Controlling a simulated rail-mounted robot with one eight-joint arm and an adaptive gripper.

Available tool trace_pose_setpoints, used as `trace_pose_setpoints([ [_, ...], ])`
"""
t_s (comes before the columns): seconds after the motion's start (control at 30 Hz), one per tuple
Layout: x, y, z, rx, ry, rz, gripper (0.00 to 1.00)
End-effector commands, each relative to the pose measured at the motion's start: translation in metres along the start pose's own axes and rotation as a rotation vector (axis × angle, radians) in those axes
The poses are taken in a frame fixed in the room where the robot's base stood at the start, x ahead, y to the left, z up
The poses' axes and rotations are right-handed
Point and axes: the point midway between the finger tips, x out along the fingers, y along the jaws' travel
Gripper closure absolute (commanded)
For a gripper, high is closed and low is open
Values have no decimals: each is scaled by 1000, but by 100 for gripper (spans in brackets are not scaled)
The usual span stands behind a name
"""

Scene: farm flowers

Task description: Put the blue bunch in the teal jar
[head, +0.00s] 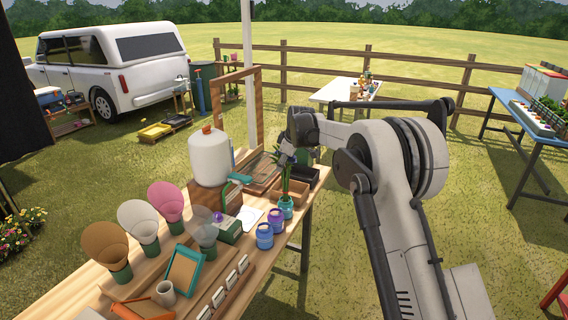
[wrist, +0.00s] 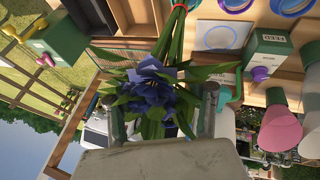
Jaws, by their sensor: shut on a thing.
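The blue bunch (wrist: 152,82) has dark blue flowers, long green leaves and stems tied with a red band. My gripper (wrist: 164,92) is shut on it just below the flower heads in the wrist view. In the head view my gripper (head: 289,156) is over the right edge of the table, with the green stems (head: 286,182) hanging down. The teal jar (head: 286,206) stands directly under the stems, the farthest of three jars in a row. I cannot tell whether the stem ends are inside its mouth or just above it.
A purple jar (head: 276,220) and a blue jar (head: 265,237) stand close in front of the teal jar. A green seed box (head: 228,230), a white dispenser (head: 209,158) and wooden trays (head: 262,175) crowd the table to the left. Open grass lies right of the table.

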Motion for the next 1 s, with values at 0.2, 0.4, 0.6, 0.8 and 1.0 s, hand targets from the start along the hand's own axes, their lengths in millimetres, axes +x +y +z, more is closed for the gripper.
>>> trace_pose_setpoints([
  [0.2,7,-3,3,0,0,0,100],
  [0.4,10,-4,4,0,0,0,100],
  [0.6,9,-3,4,0,0,0,32],
  [0.8,8,-3,4,0,0,0,32],
  [1.0,-2,-2,3,0,0,0,32],
])
